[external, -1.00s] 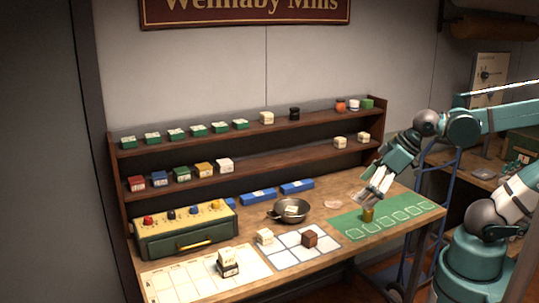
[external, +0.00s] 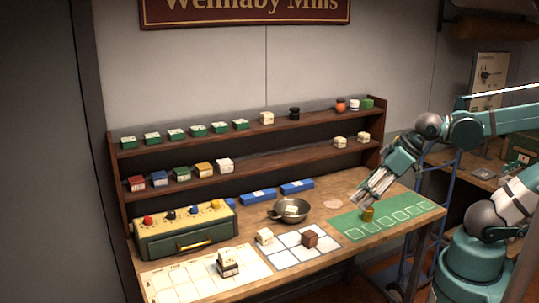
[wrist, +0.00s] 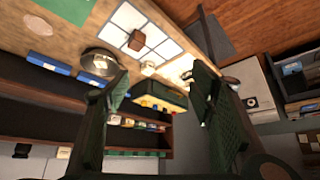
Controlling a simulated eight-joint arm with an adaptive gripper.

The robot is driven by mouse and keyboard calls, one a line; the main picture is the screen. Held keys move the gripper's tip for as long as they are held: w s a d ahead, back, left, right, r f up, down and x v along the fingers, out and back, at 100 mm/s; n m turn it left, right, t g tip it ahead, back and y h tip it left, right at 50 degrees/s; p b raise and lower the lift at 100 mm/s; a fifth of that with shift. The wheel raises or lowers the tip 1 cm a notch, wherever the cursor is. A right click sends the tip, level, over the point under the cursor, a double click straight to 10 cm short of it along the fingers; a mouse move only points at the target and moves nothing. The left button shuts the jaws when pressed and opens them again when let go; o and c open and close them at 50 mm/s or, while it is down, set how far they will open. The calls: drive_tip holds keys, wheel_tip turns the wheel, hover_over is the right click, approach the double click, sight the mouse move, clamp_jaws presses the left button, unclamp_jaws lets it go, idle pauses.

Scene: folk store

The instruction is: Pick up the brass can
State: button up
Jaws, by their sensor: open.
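The brass can (external: 368,215) stands upright on the green mat (external: 345,230) near its left end, in the external view. My gripper (external: 363,202) is open, with its fingers pointing down and to the left, just above and behind the can in the picture. Whether a finger touches the can cannot be told. In the wrist view my gripper (wrist: 160,76) has its two dark fingers wide apart with nothing held between them. The can does not show in the wrist view; a corner of the green mat (wrist: 62,8) does.
A metal pan (external: 291,210) stands left of the mat. A yellow-topped box (external: 186,233) with knobs stands at the left. Shelves (external: 260,167) with small boxes line the back.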

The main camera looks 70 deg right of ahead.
drive_tip(key=shift+c, duration=0.9)
drive_tip(key=n+g+h+b, duration=0.5)
drive_tip(key=n+g+b, duration=0.3)
drive_tip(key=n, duration=1.1)
hover_over(369, 210)
drive_tip(key=a, duration=0.2)
drive_tip(key=shift+t, duration=0.6)
drive_tip(key=shift+s+d+f+b, duration=0.1)
drive_tip(key=shift+s+f+b, duration=0.1)
drive_tip(key=shift+f, duration=4.45)
drive_tip(key=shift+s+f+b, duration=0.1)
drive_tip(key=shift+f+b, duration=0.1)
drive_tip(key=shift+f, duration=4.45)
drive_tip(key=shift+y, duration=0.3)
drive_tip(key=shift+b+x, duration=0.45)
drive_tip(key=shift+x, duration=0.85)
